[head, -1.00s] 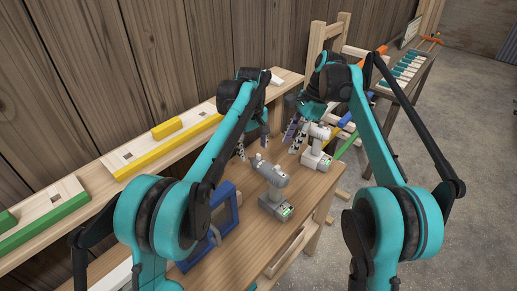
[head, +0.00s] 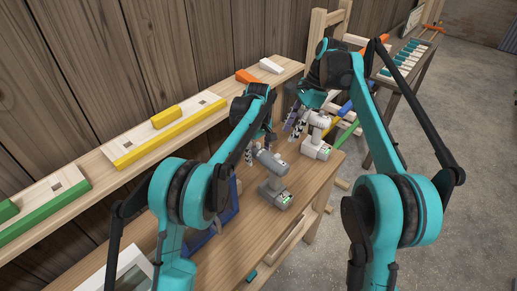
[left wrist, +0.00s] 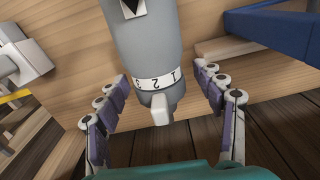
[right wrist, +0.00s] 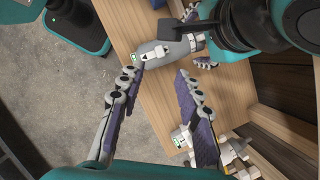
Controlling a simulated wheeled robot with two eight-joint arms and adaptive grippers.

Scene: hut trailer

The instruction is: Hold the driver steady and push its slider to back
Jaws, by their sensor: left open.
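A grey driver (head: 274,180) stands upright on the workbench, with a green mark on its base. It shows in the left wrist view (left wrist: 148,45) with a numbered collar and a pale nose. My left gripper (head: 262,142) is at its front end; in the left wrist view its fingers (left wrist: 159,88) are spread either side of the collar, with gaps. A dark triangular mark (left wrist: 130,7) shows on the driver's top; I cannot tell whether it is the slider. My right gripper (right wrist: 154,76) is open and empty, its fingertips near the grey driver (right wrist: 168,48) in the right wrist view.
A second, paler driver (head: 317,140) stands farther back, near my right gripper. A blue frame (head: 225,210) lies left of the grey driver. A wall shelf (head: 80,205) holds coloured blocks. The bench's near part (head: 235,250) has free room.

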